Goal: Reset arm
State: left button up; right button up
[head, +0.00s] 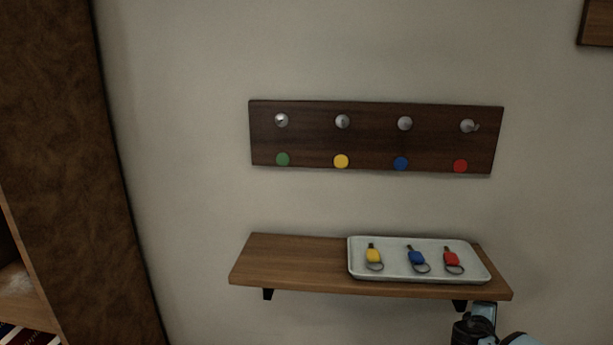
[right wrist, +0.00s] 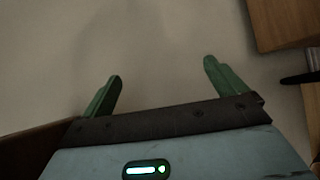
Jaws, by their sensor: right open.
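My right gripper (right wrist: 163,88) is open in the right wrist view, its two green fingers apart with nothing between them and a plain wall beyond. In the head view, part of my right arm (head: 478,325) shows at the bottom right, just below the shelf's right end. My left gripper is not in view.
A wooden shelf (head: 292,260) bears a pale tray (head: 395,275) with yellow (head: 373,254), blue (head: 417,257) and red (head: 451,257) key fobs. Above is a dark hook board (head: 375,137) with colored dots. A brown pillar (head: 55,150) stands at left. Wall between board and shelf is clear.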

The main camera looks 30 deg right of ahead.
jog(key=w+a+f+n+t+y, duration=0.3)
jog(key=w+a+t+y, duration=0.7)
jog(key=w+a, duration=0.25)
jog(key=s+a+f+g+y, duration=0.2)
jog(key=s+a+f+y, duration=0.1)
jog(key=s+a+f, duration=0.85)
jog(key=s+a+f+m+g+y, duration=0.1)
jog(key=s+a+f+m, duration=0.15)
jog(key=s+a, duration=0.6)
jog(key=s+a+f+m+g+y, duration=0.1)
jog(key=s+a+f, duration=0.4)
jog(key=a, duration=0.7)
jog(key=s+a+r+m+y, duration=0.15)
jog(key=s+a+r, duration=0.25)
jog(key=s+a, duration=0.5)
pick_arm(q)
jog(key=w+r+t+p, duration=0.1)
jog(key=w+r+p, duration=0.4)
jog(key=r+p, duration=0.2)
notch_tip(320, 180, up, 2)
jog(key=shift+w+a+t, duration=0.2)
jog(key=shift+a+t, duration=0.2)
pick_arm(e)
jog(key=w+r+t, duration=0.1)
jog(key=w+r, duration=0.4)
jog(key=r, duration=0.4)
jog(key=shift+d+m, duration=0.2)
jog(key=shift+m, duration=0.1)
jog(key=shift+w, duration=0.1)
